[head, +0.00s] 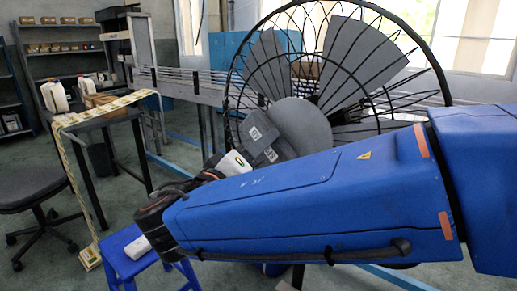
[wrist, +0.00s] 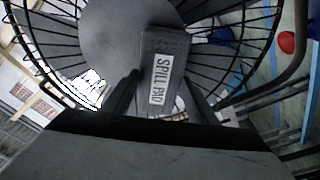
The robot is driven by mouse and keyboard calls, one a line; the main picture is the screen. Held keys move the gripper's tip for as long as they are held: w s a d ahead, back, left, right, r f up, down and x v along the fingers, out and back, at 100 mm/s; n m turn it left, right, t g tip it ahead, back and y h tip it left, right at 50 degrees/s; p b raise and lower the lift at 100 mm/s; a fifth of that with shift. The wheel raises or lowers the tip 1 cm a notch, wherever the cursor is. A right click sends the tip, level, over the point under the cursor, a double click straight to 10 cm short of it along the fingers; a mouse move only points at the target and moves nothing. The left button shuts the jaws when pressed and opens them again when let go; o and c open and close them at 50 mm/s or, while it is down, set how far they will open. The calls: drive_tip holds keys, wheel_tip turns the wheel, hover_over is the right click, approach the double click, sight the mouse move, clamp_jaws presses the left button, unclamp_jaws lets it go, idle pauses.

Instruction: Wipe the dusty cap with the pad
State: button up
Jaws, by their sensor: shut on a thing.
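The spill pad (wrist: 172,55) is a dark grey block with a white "SPILL PAD" label. My gripper (wrist: 160,97) is shut on it, one dark finger on each side. In the head view the pad (head: 262,138) stands out past my gripper, in front of the fan. A round grey hub (head: 303,126) sits at the fan's middle and looks like the cap. It also shows in the wrist view (wrist: 118,28), just beyond the pad's upper left. I cannot tell whether pad and hub touch. Dust on the hub cannot be made out. My arm hides the fan's lower part.
The wire cage (head: 440,75) of the large fan curves around the hub. A blue stool (head: 125,262) stands at lower left, near a dark chair (head: 32,188). White jugs (head: 54,97) stand on a table at left. A red round thing (wrist: 286,42) lies at right in the wrist view.

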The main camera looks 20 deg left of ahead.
sight(264, 129)
drive_tip(key=shift+s+d, duration=0.75)
drive_tip(key=shift+d, duration=1.05)
drive_tip(key=shift+s+d, duration=0.75)
drive_tip(key=shift+d, duration=1)
drive_tip(key=shift+s+d, duration=0.75)
drive_tip(key=shift+d, duration=1.05)
drive_tip(key=shift+w+r, duration=0.1)
drive_tip(key=shift+r, duration=0.85)
drive_tip(key=shift+w+a+r, duration=0.3)
drive_tip(key=shift+w+a, duration=0.45)
drive_tip(key=shift+a, duration=1.05)
drive_tip(key=shift+w+a+r, duration=0.3)
drive_tip(key=shift+w+a, duration=0.45)
drive_tip(key=shift+a, duration=1)
drive_tip(key=shift+w+a+r, duration=0.3)
drive_tip(key=shift+w+a, duration=0.45)
drive_tip(key=shift+a, duration=1.05)
drive_tip(key=shift+s+d, duration=0.55)
drive_tip(key=shift+d, duration=0.65)
drive_tip(key=shift+s+d, duration=0.55)
drive_tip(key=shift+d, duration=0.6)
drive_tip(key=shift+s+d, duration=0.55)
drive_tip(key=shift+d, duration=0.65)
drive_tip(key=shift+s+d, duration=0.3)
drive_tip(key=shift+d, duration=0.6)
drive_tip(key=shift+s+d, duration=0.3)
drive_tip(key=shift+d, duration=0.6)
